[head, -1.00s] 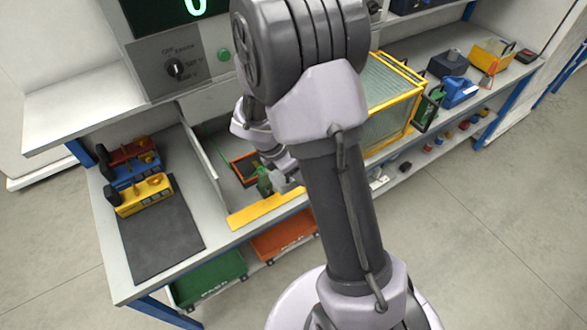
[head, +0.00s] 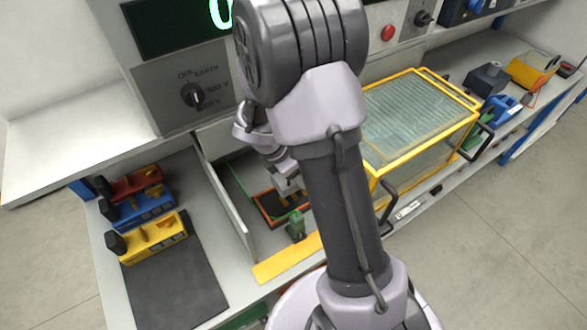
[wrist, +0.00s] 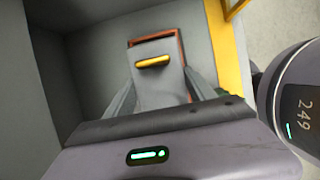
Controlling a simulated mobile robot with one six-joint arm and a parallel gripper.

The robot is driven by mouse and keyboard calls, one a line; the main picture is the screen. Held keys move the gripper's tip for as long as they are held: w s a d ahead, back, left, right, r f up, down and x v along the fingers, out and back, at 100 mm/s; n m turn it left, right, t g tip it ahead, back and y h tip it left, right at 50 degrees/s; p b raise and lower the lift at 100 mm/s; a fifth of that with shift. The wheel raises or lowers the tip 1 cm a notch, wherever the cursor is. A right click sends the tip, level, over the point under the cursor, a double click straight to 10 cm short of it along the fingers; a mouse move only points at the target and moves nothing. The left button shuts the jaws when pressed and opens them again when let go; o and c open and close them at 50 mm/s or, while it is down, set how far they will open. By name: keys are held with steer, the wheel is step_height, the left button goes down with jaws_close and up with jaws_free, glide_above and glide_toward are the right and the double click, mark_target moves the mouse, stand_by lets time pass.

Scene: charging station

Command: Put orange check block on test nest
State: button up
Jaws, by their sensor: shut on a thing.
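My gripper (head: 289,184) is down in the walled bay of the bench, partly behind my arm. In the wrist view its fingers (wrist: 159,92) are shut on a grey block (wrist: 160,84) with an orange-yellow bar (wrist: 152,61) across it, which I take as the orange check block. Behind the block is the test nest, a dark rectangle with an orange rim (wrist: 183,62). The orange-rimmed nest (head: 259,205) also shows in the head view, just below the gripper. I cannot tell whether the block touches it.
A green upright part (head: 296,226) stands beside the nest, behind a yellow front strip (head: 287,258). A grey divider wall (head: 228,208) bounds the bay on the left. A yellow-framed cage (head: 425,120) stands to the right. Red, blue and yellow devices (head: 153,239) sit left near a dark mat (head: 175,285).

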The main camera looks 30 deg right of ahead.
steer(key=shift+w+f+b, duration=0.15)
steer(key=shift+f+b, duration=0.05)
steer(key=shift+f, duration=0.35)
steer(key=shift+w+f+b, duration=0.15)
steer(key=shift+f, duration=0.4)
steer(key=shift+s+r, duration=0.15)
steer(key=shift+r, duration=0.05)
steer(key=shift+p, duration=0.35)
step_height(320, 180, down, 7)
steer(key=b, duration=0.5)
steer(key=shift+r, duration=0.1)
